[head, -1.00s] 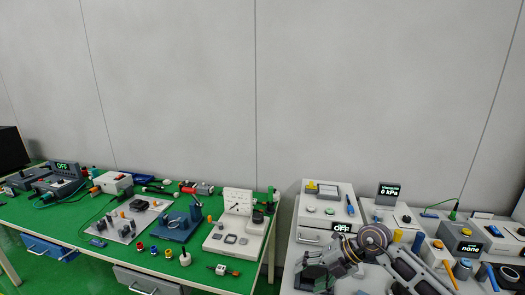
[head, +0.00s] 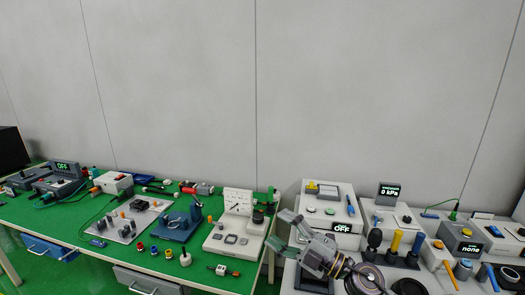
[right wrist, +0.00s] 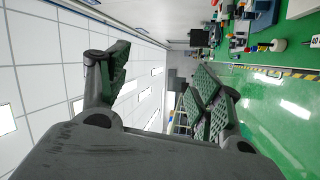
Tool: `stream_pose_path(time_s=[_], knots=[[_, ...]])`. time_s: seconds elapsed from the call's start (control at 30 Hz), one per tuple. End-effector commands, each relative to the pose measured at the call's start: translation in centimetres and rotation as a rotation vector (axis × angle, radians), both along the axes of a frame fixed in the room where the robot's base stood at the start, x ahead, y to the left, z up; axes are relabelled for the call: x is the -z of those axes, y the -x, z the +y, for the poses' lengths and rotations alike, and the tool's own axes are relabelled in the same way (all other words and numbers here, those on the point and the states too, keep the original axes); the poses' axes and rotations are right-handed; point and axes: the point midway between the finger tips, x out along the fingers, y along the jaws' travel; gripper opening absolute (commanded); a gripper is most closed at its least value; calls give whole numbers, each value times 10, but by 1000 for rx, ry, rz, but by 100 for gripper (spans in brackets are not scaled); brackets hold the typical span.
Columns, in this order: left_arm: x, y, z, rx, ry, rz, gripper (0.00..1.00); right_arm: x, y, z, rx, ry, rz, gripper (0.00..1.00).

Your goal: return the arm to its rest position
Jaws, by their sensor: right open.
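My right gripper (head: 283,231) is at the front left of the right-hand table in the head view, with its two grey fingers spread and pointing left. Nothing is between them. In the right wrist view the fingers (right wrist: 160,92) are also apart, with the far room and ceiling seen between them. My right arm comes in from the bottom right, partly hiding the table. My left arm and gripper are not in view.
A white box with an OFF display (head: 343,228) stands close behind my right gripper. A tool stand (head: 398,258) with several upright handles is to its right. The green-topped table (head: 225,282) is on the left, with a gap between the tables.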

Motion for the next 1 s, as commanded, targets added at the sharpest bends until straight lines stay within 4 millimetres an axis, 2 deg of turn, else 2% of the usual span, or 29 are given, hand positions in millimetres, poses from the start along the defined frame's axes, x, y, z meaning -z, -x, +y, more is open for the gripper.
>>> stream_pose_path(time_s=[0.2,0.47,0.77,1.0], knots=[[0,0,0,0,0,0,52,-16,-11,-27,166,-188,55,65],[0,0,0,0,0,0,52,-11,-24,-71,383,-368,169,65],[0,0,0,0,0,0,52,25,-28,-124,638,-516,364,65],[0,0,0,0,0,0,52,73,-17,-161,832,-581,564,65]])
